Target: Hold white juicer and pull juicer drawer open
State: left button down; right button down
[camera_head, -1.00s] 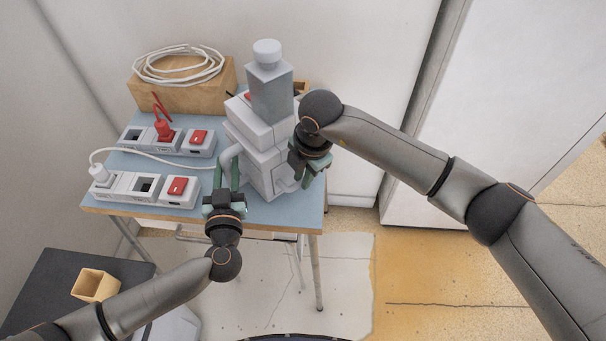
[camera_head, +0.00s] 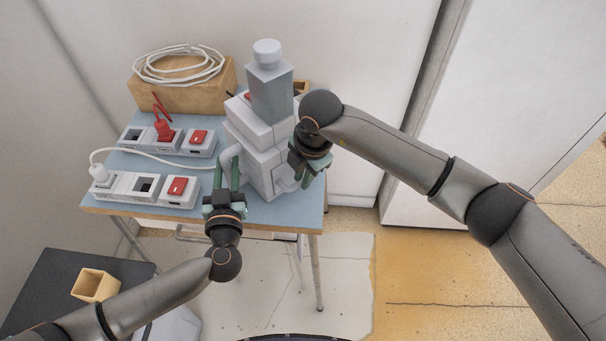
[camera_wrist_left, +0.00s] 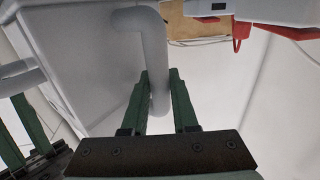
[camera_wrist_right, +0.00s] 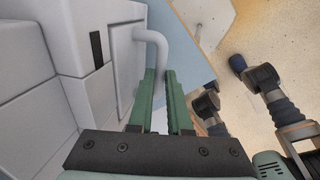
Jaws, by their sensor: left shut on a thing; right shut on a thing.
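The white juicer (camera_head: 262,135) stands upright at the right end of the blue table, with a grey block on top. A curved pipe-like handle on its left side shows in the left wrist view (camera_wrist_left: 151,50). My left gripper (camera_head: 228,174) is shut on this handle, one finger on each side of it. My right gripper (camera_head: 302,178) is at the juicer's lower right front. In the right wrist view its fingers (camera_wrist_right: 160,74) are shut on a curved white handle (camera_wrist_right: 155,37) on the juicer's front. The gripper and forearm partly hide the drawer front in the head view.
Two socket strips with red switches (camera_head: 178,187) lie on the blue table (camera_head: 133,160) left of the juicer. A white cable runs across toward the juicer. A wooden box (camera_head: 185,97) with coiled cable stands behind. A white cabinet (camera_head: 500,110) is at right.

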dwell(0.3)
pick_arm(q)
jog(key=shift+a, duration=0.1)
pick_arm(e)
jog(key=s+d, duration=0.6)
dwell(0.3)
jog(key=c, duration=0.8)
grip_release()
jog(key=shift+a, duration=0.1)
jog(key=shift+c, duration=0.2)
jog(key=shift+r, duration=0.1)
notch_tip(320, 180, up, 12)
jog(key=s+d, duration=0.1)
jog(key=shift+s+d, duration=0.3)
jog(key=shift+d, duration=0.05)
jog(key=shift+f, duration=0.2)
pick_arm(q)
jog(key=c, duration=0.6)
grip_release()
